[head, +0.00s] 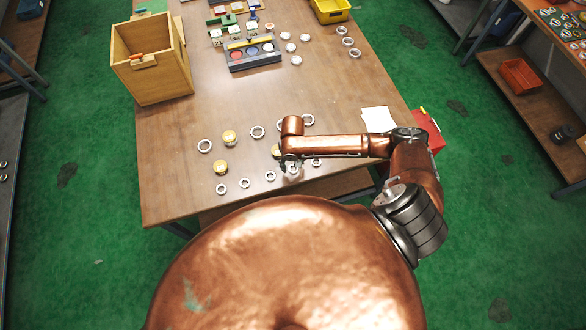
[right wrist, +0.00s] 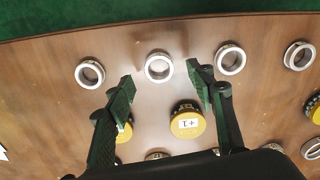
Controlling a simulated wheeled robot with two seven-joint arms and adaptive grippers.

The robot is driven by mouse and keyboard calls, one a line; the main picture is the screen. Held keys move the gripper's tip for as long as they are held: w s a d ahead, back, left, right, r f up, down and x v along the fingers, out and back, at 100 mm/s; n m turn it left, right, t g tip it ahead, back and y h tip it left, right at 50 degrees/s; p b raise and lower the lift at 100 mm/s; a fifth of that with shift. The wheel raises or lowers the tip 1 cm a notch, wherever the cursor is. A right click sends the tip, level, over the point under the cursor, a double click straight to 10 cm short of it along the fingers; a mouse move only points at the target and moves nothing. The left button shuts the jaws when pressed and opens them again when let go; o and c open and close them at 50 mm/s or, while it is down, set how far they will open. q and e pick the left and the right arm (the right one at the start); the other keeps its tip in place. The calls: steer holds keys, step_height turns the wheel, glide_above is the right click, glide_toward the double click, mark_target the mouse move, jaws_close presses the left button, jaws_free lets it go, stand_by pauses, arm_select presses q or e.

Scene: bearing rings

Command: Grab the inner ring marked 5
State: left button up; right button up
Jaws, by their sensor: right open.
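Several small steel rings lie in a row along the table's near edge; one small ring (head: 270,176) is just left of my right gripper (head: 291,164) in the head view. In the right wrist view my right gripper (right wrist: 160,82) is open and empty. One small ring (right wrist: 159,78) shows between its fingertips, apart from both fingers. Other small rings (right wrist: 90,73) (right wrist: 230,60) (right wrist: 299,55) lie to either side. I cannot read a 5 on any ring. My left gripper is not in view.
Yellow-topped round pieces (head: 229,137), one labelled "+1" (right wrist: 187,124), and larger rings (head: 204,146) lie behind the row. A wooden box (head: 150,85) stands at the back left, a dark tray (head: 254,56) at the back. The middle of the table (head: 290,95) is clear.

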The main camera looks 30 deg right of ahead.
mark_target(293, 169)
step_height(293, 169, down, 3)
steer(key=shift+d+f, duration=0.1)
steer(key=shift+c, duration=0.3)
steer(key=c, duration=1.2)
